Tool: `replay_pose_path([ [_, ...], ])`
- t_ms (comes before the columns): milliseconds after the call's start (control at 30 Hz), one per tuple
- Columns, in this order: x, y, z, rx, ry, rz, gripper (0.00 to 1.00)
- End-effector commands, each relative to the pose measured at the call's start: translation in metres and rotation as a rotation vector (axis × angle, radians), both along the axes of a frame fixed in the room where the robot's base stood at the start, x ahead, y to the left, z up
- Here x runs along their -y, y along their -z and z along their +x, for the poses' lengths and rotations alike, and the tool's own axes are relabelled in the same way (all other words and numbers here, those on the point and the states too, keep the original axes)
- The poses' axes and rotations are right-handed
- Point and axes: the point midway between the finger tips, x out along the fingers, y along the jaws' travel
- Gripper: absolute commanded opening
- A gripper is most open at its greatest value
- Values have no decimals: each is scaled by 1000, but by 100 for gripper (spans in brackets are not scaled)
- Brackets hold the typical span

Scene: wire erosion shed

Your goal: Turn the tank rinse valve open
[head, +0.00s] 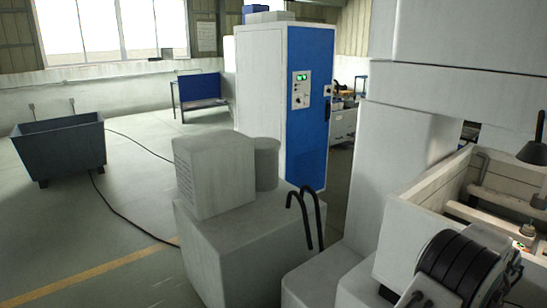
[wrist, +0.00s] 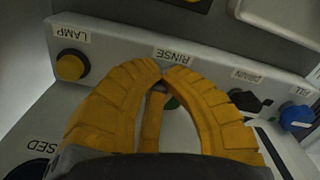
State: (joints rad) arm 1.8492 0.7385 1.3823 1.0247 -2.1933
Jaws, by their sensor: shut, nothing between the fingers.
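In the wrist view, my gripper (wrist: 163,72) has its two yellow ribbed fingers meeting at the tips, shut and empty. The tips overlap the panel just below the upside-down RINSE label (wrist: 174,55). A small dark green patch (wrist: 172,103) shows in the gap between the fingers, below that label; it looks like part of the rinse valve. The rest of the valve is hidden by the fingers, so its setting and any contact cannot be told. The head view does not show the rinse valve or my gripper clearly.
On the panel (wrist: 120,50), a yellow knob (wrist: 72,66) sits by LAMP on the left. A black handle (wrist: 245,100) by DRAIN and a blue handle (wrist: 295,117) by FILL are close on the right. The head view shows an open machine tank (head: 425,222) at right.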

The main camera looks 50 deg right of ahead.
Motion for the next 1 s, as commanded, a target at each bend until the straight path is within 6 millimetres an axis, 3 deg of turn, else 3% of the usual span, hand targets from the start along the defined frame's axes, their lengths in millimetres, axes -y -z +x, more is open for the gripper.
replay_pose_path([
  [633,8,3,6,-1,-3,-4,0],
  [1000,12,3,-1,-1,-1,-4,0],
])
